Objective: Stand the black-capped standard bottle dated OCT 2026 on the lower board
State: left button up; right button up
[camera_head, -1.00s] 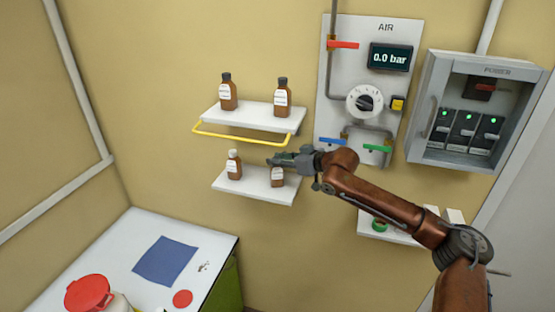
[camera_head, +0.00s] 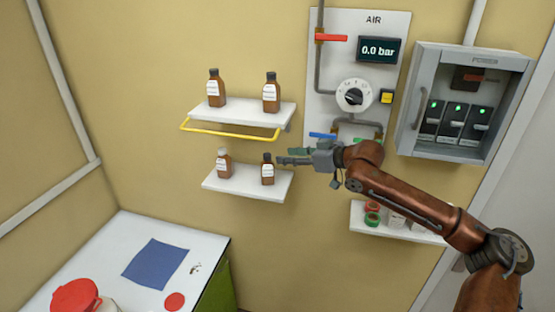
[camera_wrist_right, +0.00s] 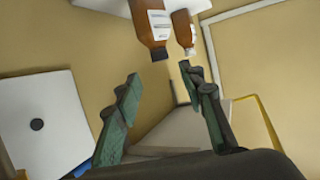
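The lower board (camera_head: 222,187) holds two brown bottles. A black-capped bottle (camera_head: 267,171) stands upright on its right part, and a white-capped bottle (camera_head: 224,164) stands upright on its left. My right gripper (camera_head: 279,156) is just right of the black-capped bottle, open and empty. In the right wrist view the fingers (camera_wrist_right: 160,85) are spread apart. There the black-capped bottle (camera_wrist_right: 152,22) appears upside down beyond the fingertips, with the white-capped bottle (camera_wrist_right: 183,30) behind it. The label dates are too small to read. My left gripper is out of view.
The upper board (camera_head: 240,112) has a yellow rail (camera_head: 230,133) and holds two black-capped brown bottles (camera_head: 215,88). An air panel (camera_head: 388,70) and a power box (camera_head: 465,100) are on the wall to the right. A small shelf (camera_head: 395,232) with tape rolls sits below my arm.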

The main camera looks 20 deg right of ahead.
jog(key=shift+v, duration=1.2)
